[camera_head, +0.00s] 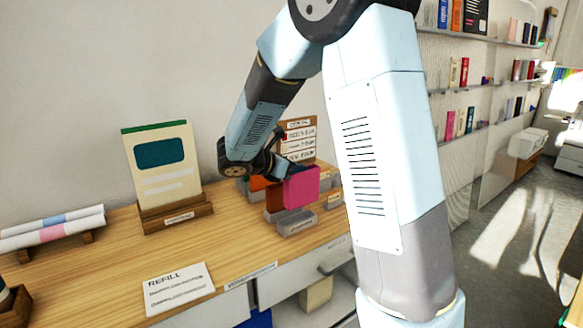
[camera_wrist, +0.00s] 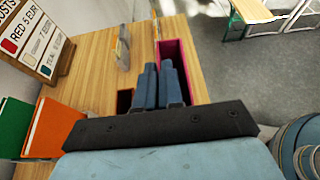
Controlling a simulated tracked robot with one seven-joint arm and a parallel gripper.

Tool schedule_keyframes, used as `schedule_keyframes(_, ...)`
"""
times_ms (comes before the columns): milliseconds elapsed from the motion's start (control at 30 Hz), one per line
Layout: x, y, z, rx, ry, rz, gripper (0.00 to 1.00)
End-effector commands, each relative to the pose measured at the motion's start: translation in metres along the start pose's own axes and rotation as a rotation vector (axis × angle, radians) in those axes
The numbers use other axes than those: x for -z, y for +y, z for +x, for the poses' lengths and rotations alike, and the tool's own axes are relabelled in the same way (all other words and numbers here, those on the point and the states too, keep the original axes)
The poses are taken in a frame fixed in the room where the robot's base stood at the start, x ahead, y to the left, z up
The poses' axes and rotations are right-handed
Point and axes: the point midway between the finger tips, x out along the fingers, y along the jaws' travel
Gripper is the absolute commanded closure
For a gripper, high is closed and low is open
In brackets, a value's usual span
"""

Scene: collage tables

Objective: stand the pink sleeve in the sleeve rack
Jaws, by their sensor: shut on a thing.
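The pink sleeve (camera_head: 301,187) is held upright at my gripper, above the right part of the wooden table. In the wrist view the sleeve (camera_wrist: 186,72) shows as a thin pink edge around the right finger. My gripper (camera_wrist: 157,68) has its two dark blue fingers close together, shut on the sleeve's near side. In the head view my arm hides part of the gripper. A grey labelled block (camera_head: 297,223) is below and in front of the sleeve. Orange (camera_head: 262,183) and dark red (camera_head: 273,201) pieces are beside it. I cannot tell which piece is the sleeve rack.
A price board (camera_wrist: 38,38) stands behind, with green (camera_wrist: 17,122) and orange (camera_wrist: 52,128) upright pieces near it. A tall card (camera_head: 163,165) stands in a wooden holder (camera_head: 176,216). A refill sheet (camera_head: 178,288) lies flat. Bare tabletop (camera_head: 105,260) is at left.

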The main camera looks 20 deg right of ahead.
Motion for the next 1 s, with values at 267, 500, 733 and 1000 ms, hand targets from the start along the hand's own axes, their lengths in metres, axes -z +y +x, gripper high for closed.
schedule_keyframes(267, 0.015, 0.005, -0.009, -0.023, -0.001, -0.013, 1.00)
schedule_keyframes(500, 0.031, 0.006, -0.004, -0.026, -0.001, -0.015, 1.00)
schedule_keyframes(733, 0.041, 0.006, 0.000, -0.026, -0.001, -0.013, 1.00)
schedule_keyframes(1000, 0.042, 0.006, 0.001, -0.026, -0.001, -0.011, 1.00)
